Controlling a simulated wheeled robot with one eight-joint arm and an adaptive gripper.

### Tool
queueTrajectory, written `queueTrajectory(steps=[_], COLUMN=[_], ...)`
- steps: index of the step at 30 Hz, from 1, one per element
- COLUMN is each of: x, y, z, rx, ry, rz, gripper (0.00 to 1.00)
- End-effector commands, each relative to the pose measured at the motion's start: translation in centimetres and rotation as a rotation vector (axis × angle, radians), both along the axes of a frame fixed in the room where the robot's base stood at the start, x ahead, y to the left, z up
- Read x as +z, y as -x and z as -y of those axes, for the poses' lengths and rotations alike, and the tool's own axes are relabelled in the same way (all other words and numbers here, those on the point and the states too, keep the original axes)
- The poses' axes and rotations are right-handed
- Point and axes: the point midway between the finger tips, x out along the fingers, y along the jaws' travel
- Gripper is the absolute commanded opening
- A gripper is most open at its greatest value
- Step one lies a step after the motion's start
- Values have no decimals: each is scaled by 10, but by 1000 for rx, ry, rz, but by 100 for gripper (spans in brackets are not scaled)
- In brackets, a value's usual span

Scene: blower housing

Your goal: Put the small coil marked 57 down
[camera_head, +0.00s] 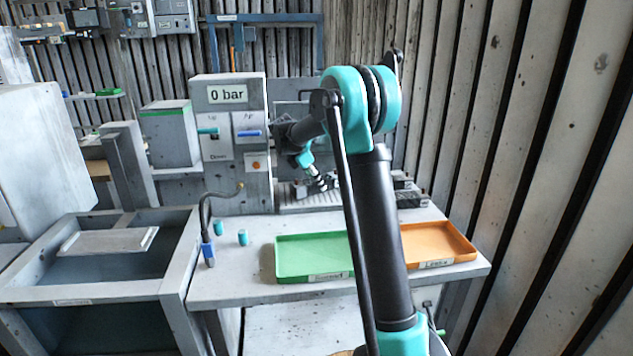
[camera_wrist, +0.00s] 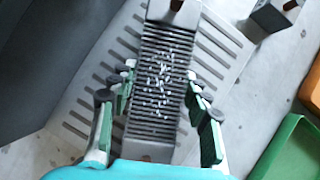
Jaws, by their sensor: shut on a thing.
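A dark ribbed block with white specks, which I take for the small coil (camera_wrist: 160,75), lies between my fingers in the wrist view. No number 57 can be read on it. My gripper (camera_wrist: 160,85) is shut on it, with green-padded fingers along both long sides. In the head view my gripper (camera_head: 322,184) is low over the slotted grey plate (camera_head: 296,198) in front of the machine. The plate's slots also show around the coil in the wrist view (camera_wrist: 215,50). I cannot tell whether the coil touches the plate.
A green tray (camera_head: 300,273) and an orange tray (camera_head: 462,251) stand at the bench front. Two small teal cylinders (camera_head: 243,238) and a blue-handled hose (camera_head: 208,252) are at left. The machine (camera_head: 225,170) reads "0 bar". A dark block (camera_wrist: 272,16) is beside the plate.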

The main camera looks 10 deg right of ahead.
Motion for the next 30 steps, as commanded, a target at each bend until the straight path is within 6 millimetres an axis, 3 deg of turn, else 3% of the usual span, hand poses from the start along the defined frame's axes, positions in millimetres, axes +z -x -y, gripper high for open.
queueTrajectory(steps=[14, 15, 21, 30], x=[-8, -9, -9, -8], y=[0, 0, 0, 0], z=[0, 0, 0, 0], rx=[0, 0, 0, 0], ry=[0, 0, 0, 0], rz=[0, 0, 0, 0], gripper=[0, 49, 72, 72])
